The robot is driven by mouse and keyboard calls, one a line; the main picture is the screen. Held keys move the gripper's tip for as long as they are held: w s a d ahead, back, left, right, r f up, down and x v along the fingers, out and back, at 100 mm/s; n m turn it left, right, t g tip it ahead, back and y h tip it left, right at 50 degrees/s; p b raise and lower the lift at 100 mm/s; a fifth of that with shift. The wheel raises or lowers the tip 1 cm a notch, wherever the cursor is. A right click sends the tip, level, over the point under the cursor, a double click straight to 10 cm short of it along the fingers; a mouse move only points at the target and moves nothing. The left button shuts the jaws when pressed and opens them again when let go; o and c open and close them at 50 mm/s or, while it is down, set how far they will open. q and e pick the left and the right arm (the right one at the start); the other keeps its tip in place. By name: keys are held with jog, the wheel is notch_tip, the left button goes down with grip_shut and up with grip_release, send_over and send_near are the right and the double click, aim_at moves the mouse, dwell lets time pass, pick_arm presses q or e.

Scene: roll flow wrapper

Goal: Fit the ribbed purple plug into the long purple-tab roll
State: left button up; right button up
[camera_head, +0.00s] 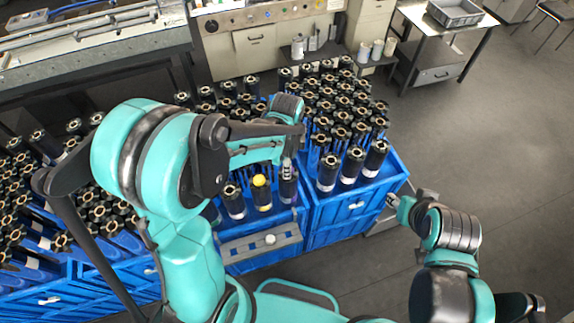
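My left arm reaches across the middle, and its gripper (287,168) points down over a dark roll (288,188) in the front row of a blue crate. Whether its fingers are open or shut is too small to tell. My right gripper (392,201) is low beside the right side of the blue crates; its finger state is unclear. No ribbed purple plug and no purple tab can be made out. A roll with a yellow top (260,182) stands left of my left gripper. A small white round piece (270,239) sits on a grey shelf.
Blue crates (340,215) hold many dark upright rolls with tan-ringed tops. More crates of rolls stand at left, partly behind my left arm. A machine bench runs along the back. A table with a grey bin (455,13) stands back right. The right floor is clear.

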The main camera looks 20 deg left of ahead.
pick_arm(q)
jog(key=shift+f+b, duration=0.55)
jog(key=shift+f, duration=0.05)
dwell(0.3)
jog(key=o, duration=0.5)
jog(key=shift+c, duration=0.2)
jog(key=shift+r, duration=0.15)
notch_tip(320, 180, up, 11)
jog(key=p, duration=0.7)
jog(key=shift+p, duration=0.4)
jog(key=shift+s+f, duration=0.1)
jog(key=shift+f, duration=0.1)
